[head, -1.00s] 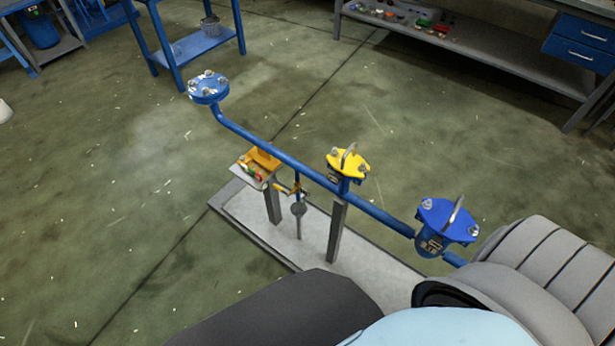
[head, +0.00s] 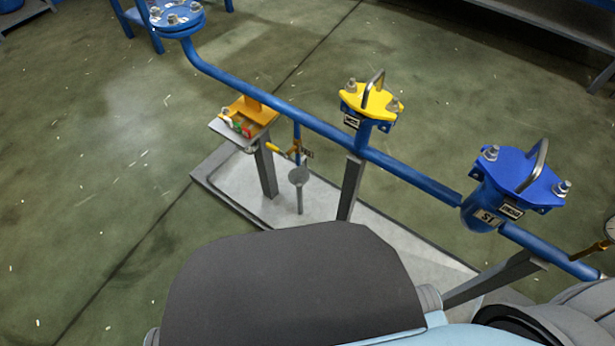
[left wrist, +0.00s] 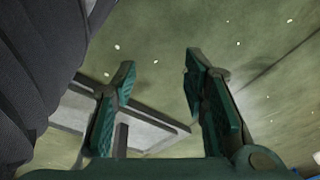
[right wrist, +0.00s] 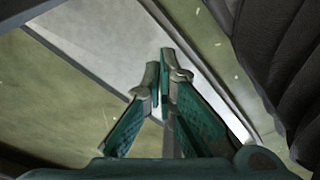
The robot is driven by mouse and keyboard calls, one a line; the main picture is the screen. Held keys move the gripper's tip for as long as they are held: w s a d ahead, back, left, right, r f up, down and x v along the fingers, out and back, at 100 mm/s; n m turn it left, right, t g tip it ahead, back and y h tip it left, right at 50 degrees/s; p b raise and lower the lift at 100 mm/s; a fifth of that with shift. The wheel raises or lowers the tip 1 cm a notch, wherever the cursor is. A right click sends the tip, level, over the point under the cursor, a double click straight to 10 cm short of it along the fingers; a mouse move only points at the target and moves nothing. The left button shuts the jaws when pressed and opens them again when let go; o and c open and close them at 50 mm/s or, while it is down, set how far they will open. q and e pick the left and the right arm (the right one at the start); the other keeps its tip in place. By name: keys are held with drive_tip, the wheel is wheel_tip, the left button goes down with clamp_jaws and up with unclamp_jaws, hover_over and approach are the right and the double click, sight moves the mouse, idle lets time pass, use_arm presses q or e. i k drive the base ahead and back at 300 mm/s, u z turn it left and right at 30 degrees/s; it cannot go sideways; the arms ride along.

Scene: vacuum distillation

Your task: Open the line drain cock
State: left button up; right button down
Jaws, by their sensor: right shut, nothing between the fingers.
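The drain cock (head: 297,152) hangs on a short drop below the blue line (head: 275,110) in the head view. Its small yellow lever (head: 279,149) points out to the left, and a grey round cup on a stem (head: 299,177) stands just below. Neither gripper shows in the head view. My left gripper (left wrist: 158,78) is open and empty in the left wrist view, above the floor and a grey frame edge. My right gripper (right wrist: 163,72) is shut and empty in the right wrist view, over the pale base plate. The cock shows in neither wrist view.
A yellow-capped fitting (head: 372,102) and a blue-capped strainer (head: 515,182) stand on the line to the right. An orange bracket (head: 250,112) with small coloured parts sits left of the cock. Grey posts (head: 350,187) rise from the base plate (head: 325,208). The floor at left is clear.

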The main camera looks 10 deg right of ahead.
sight(270, 146)
drive_tip(key=z, duration=2.15)
drive_tip(key=k, duration=0.45)
drive_tip(key=u, duration=0.6)
